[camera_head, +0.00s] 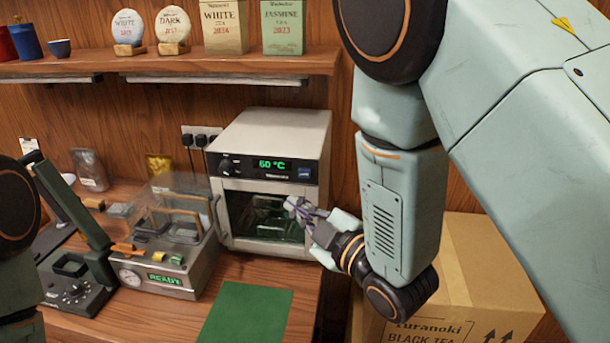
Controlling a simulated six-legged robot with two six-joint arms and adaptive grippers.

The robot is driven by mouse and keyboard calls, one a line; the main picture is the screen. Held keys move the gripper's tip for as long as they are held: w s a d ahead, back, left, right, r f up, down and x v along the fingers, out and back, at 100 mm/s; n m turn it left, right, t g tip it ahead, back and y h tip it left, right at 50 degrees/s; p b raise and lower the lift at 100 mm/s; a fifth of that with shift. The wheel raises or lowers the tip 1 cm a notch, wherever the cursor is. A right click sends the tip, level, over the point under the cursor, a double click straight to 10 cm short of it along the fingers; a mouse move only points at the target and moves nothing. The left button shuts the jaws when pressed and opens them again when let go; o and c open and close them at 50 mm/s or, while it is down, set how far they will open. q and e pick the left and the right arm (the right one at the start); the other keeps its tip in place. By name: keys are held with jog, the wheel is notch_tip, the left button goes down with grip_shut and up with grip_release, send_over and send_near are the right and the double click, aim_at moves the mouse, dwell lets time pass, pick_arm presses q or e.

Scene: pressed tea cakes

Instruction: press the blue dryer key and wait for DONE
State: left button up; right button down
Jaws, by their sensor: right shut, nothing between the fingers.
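The dryer (270,135) is a pale box on the counter with a dark glass door and a black control strip. Its green display (272,164) reads 60 °C. The blue key (304,173) is at the right end of that strip. My right gripper (294,204) is shut and empty, in front of the right part of the door, a little below the blue key in the picture. I cannot tell whether it touches the dryer. Shapes behind the glass are unclear. Only parts of my left arm show at the left edge; its gripper is out of view.
A press machine (175,272) with a READY display stands left of the dryer. A green mat (246,315) lies in front. A cardboard box (478,270) stands at the right. A shelf (180,64) with tea packs runs above.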

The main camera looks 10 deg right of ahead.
aim_at(305, 173)
jog(key=w+d, duration=0.2)
jog(key=w, duration=0.4)
jog(key=shift+w+d+b, duration=0.3)
jog(key=shift+w+b, duration=0.05)
jog(key=shift+b, duration=0.05)
dwell(0.3)
jog(key=shift+s+a+r, duration=0.1)
jog(key=shift+s+r, duration=0.1)
jog(key=shift+w+f, duration=0.15)
jog(key=shift+w, duration=0.05)
jog(key=shift+s, duration=0.1)
dwell(0.4)
jog(key=shift+w+d, duration=0.25)
jog(key=shift+w, duration=0.2)
jog(key=shift+s, duration=0.1)
